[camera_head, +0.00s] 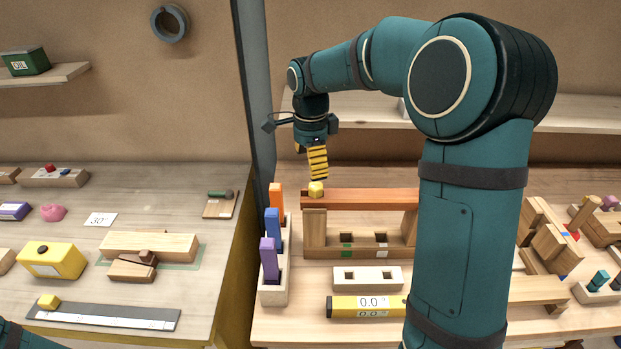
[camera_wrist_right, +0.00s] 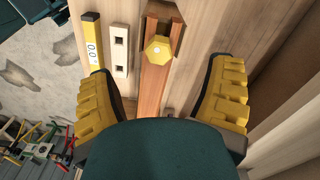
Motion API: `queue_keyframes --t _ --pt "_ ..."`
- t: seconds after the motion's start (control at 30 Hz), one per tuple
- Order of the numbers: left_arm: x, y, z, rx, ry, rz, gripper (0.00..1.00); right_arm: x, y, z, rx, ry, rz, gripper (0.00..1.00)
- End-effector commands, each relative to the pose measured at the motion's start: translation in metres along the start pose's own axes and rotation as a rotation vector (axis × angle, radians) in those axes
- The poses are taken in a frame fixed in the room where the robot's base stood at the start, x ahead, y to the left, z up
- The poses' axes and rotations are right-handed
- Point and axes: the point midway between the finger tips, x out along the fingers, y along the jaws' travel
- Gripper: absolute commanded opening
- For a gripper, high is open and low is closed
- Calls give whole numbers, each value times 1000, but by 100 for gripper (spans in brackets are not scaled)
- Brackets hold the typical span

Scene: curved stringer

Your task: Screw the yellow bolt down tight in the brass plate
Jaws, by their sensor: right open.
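The yellow bolt (camera_head: 316,189) stands at the left end of a long reddish-brown bar (camera_head: 360,199), which rests on wooden supports. The right wrist view shows its six-sided head (camera_wrist_right: 158,48) over the bar (camera_wrist_right: 154,92). No plate is clearly brass coloured; the bolt's shank and how deep it sits are hidden. My right gripper (camera_head: 318,163) points down just above the bolt. In the wrist view its two yellow ribbed fingers (camera_wrist_right: 160,78) are wide apart, one on each side of the bar, touching nothing visible. My left gripper is out of view.
A rack with orange, blue and purple blocks (camera_head: 272,285) stands left of the bar. A two-holed block (camera_head: 366,278) and a yellow level with a readout (camera_head: 345,307) lie in front. Another yellow piece (camera_head: 48,301) sits on a grey strip on the left bench.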

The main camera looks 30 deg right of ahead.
Motion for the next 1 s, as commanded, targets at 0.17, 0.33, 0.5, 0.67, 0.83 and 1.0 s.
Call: queue_keyframes --t 0.17,0.33,0.5,0.67,0.83,1.0 --pt "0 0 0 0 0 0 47 -20 0 0 0 0 0 80" --pt "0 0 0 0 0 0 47 -25 0 0 0 0 2 80" --pt "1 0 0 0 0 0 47 -25 0 0 -43 0 3 71" --pt "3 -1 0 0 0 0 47 -25 0 0 -292 -3 8 71" --pt "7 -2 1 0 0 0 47 -29 -2 0 -715 -5 11 71" --pt "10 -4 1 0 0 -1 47 -34 -2 0 -1143 -7 11 71"
